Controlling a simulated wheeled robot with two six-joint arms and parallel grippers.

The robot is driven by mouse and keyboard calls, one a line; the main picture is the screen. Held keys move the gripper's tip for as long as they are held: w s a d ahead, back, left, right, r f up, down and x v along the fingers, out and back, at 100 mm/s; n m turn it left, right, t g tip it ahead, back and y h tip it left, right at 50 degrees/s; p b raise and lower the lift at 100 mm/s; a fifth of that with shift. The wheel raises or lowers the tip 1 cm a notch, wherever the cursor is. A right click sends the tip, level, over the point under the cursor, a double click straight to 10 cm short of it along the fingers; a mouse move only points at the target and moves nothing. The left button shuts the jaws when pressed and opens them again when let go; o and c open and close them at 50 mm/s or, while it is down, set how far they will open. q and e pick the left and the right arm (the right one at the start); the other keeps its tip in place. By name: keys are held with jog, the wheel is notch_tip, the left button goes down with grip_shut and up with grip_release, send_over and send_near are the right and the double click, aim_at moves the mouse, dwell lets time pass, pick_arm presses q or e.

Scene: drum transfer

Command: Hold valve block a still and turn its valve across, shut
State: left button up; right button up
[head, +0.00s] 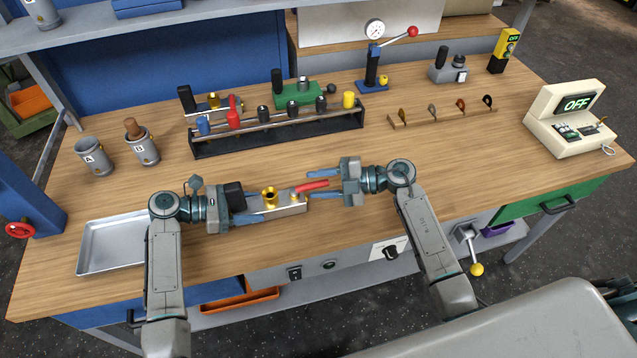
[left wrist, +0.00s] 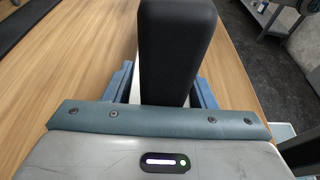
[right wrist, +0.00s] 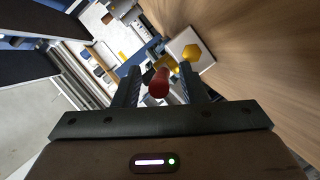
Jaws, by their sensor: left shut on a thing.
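The valve block (head: 291,209) is a grey metal block with a gold port (head: 270,196), a black grip (head: 234,196) and a red lever (head: 312,187). No letter is readable on it. The lever points right, roughly along the block. My left gripper (head: 246,211) is shut on the block at its black-grip end; the grip (left wrist: 175,50) stands between its fingers in the left wrist view. My right gripper (head: 325,186) is open, its fingers on either side of the lever's tip. The right wrist view shows the red tip (right wrist: 158,82) between the fingers with gaps.
A silver tray (head: 112,244) lies at the left. Cups A (head: 95,156) and B (head: 142,147) stand behind it. A black rack (head: 280,135) with coloured plugs and another valve block (head: 300,95) are behind.

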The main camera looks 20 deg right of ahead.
jog(key=shift+a, duration=0.2)
grip_shut()
jog(key=shift+f+t, duration=0.1)
jog(key=shift+t, duration=0.2)
jog(key=shift+s+a+m+t+h, duration=0.1)
jog(key=shift+s+m+t+h, duration=0.3)
jog(key=shift+m+t, duration=0.25)
jog(key=shift+s+m+t+h, duration=0.35)
jog(key=shift+m+t+h, duration=0.05)
jog(key=shift+m+t, duration=0.25)
jog(key=shift+s+a+m+t+h, duration=0.15)
jog(key=shift+s+m+t+h, duration=0.25)
jog(key=shift+m+t+h, duration=0.4)
jog(key=shift+s+a+m+t+h, duration=0.1)
jog(key=shift+s+m+t+h, duration=0.25)
jog(key=shift+m+t+h, duration=0.4)
